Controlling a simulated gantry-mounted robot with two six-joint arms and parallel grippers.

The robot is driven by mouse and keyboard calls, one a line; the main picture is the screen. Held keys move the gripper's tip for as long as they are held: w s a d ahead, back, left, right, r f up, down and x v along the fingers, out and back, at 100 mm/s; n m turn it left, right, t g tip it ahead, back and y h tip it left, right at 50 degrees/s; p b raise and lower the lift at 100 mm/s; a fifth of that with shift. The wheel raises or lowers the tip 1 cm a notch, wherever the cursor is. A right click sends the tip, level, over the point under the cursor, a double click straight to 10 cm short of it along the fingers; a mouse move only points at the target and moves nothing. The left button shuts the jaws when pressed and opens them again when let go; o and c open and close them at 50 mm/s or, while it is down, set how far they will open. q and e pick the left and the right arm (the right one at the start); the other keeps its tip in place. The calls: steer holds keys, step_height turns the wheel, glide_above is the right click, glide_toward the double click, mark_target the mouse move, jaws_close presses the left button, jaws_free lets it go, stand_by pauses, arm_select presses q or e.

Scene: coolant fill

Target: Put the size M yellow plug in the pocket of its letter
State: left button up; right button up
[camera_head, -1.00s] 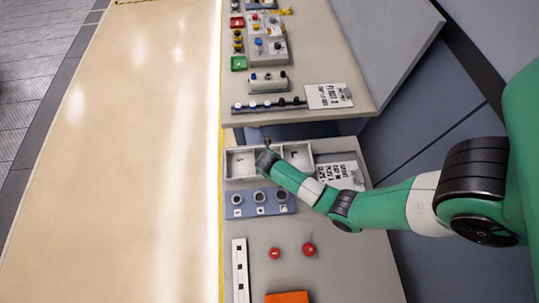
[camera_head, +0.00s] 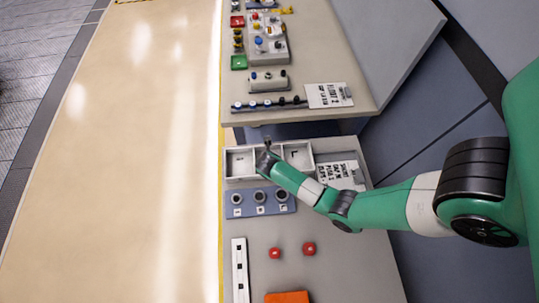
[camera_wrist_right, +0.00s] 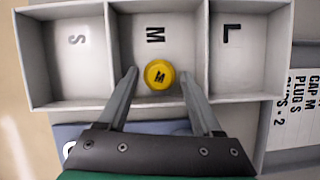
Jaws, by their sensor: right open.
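The yellow plug (camera_wrist_right: 159,74), with a black M on its top, is in the middle compartment of the grey tray (camera_wrist_right: 63,10). That compartment's floor bears the letter M (camera_wrist_right: 155,35). The plug's top faces the camera, and it sits near the wall closest to my gripper. My right gripper (camera_wrist_right: 158,75) is open, with one finger on each side of the plug and a small gap on both sides. In the head view the right gripper (camera_head: 267,142) is over the tray (camera_head: 238,178), and my arm hides the middle compartment. My left gripper is not in view.
The S (camera_wrist_right: 76,40) and L (camera_wrist_right: 231,34) compartments look empty. A printed card (camera_head: 340,175) lies beside the tray. A blue-grey block with several round sockets (camera_head: 246,210) stands in front of it. Two red knobs (camera_head: 275,253) (camera_head: 309,249) and an orange block (camera_head: 288,297) are nearer.

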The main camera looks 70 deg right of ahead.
steer(key=p+v, duration=0.3)
steer(key=v, duration=0.8)
steer(key=shift+a+r+p, duration=0.2)
steer(key=shift+r+p, duration=0.1)
steer(key=shift+r, duration=0.05)
steer(key=shift+s, duration=0.1)
